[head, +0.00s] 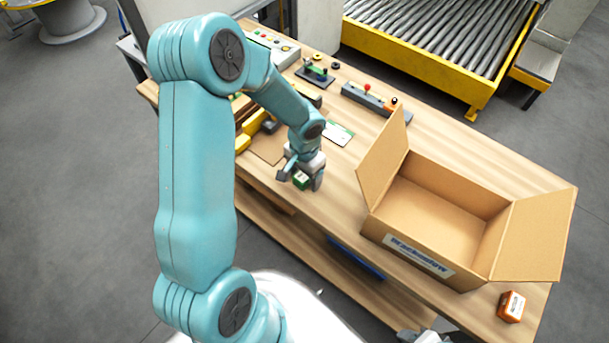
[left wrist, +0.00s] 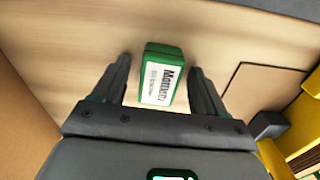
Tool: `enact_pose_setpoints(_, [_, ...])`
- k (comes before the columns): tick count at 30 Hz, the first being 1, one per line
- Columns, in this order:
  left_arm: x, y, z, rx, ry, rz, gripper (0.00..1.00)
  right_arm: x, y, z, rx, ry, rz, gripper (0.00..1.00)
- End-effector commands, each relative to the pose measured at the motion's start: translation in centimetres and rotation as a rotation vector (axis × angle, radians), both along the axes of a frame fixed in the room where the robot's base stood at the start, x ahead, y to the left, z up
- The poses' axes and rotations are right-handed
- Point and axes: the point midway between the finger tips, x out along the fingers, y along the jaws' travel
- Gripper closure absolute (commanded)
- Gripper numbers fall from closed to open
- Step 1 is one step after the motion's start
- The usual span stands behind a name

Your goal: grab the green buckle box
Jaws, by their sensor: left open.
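The green buckle box (left wrist: 163,77) is small, with a white printed label on its face. In the left wrist view it lies between the two dark fingers of my left gripper (left wrist: 165,85), with a gap on each side. In the head view the box (head: 301,181) shows partly, below the gripper (head: 302,178) near the table's front edge. The left gripper is open around the box. Whether the fingers reach down past its sides is hard to tell.
An open cardboard carton (head: 420,243) stands on the wooden table (head: 480,160) to the right. A small orange box (head: 511,306) lies at the right front corner. A grey strip with a red knob (head: 367,88) and a small green device (head: 316,70) stand along the back.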

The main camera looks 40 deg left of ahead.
Motion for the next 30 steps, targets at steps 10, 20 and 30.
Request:
enact_pose_setpoints(10, [0.0, 0.0, 0.0, 0.000, -0.001, -0.001, 0.88, 0.0, 0.0, 0.0, 0.000, 0.000, 0.000, 0.57])
enact_pose_setpoints(20, [0.1, 0.0, 0.4, 0.001, -0.002, -0.001, 0.89, 0.0, 0.0, 0.0, 0.000, 0.000, 0.000, 0.57])
enact_pose_setpoints(30, [0.2, 0.0, 6.9, 0.003, -0.011, 0.000, 0.89, 0.0, 0.0, 0.1, 0.000, 0.000, 0.000, 0.57])
